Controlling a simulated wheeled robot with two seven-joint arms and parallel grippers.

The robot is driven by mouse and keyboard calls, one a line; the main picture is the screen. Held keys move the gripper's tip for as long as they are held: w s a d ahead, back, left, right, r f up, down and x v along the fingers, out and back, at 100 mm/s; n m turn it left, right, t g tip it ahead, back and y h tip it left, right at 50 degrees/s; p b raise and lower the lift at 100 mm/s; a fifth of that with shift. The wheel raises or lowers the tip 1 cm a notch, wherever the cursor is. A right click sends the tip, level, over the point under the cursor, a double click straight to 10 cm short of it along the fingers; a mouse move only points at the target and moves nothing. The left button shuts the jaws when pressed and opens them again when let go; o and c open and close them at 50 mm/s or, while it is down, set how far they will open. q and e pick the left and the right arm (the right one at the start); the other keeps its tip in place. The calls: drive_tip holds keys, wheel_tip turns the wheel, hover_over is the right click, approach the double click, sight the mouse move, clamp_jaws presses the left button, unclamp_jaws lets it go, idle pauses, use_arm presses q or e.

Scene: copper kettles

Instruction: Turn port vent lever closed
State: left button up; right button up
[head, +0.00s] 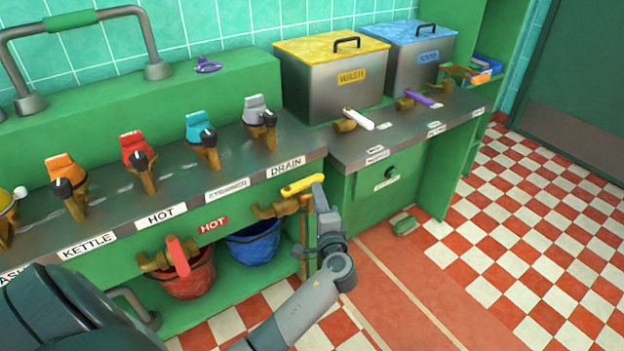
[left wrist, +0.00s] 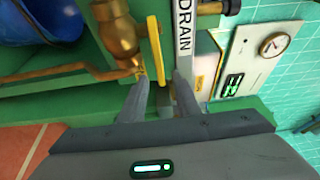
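Several valve levers show, and I read no "port vent" label on any. A yellow lever (head: 301,185) on a brass valve (head: 272,210) sticks out below the DRAIN label. My left gripper (head: 320,200) is at its outer end. In the left wrist view, the yellow lever (left wrist: 155,50) points between the two fingertips (left wrist: 160,82), which are apart; I cannot tell if they touch it. A red lever (head: 177,256) is at lower left. A white lever (head: 359,119) and a purple lever (head: 418,97) are on the right counter. My right gripper is not in view.
A red bucket (head: 190,280) and a blue bucket (head: 254,243) stand under the counter. Several coloured taps line the left counter. The checkered floor at right is mostly clear.

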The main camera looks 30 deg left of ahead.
sight(312, 178)
use_arm(q)
drive_tip(key=x, duration=0.7)
drive_tip(key=shift+w+a, duration=0.3)
drive_tip(key=shift+f, duration=0.1)
clamp_jaws()
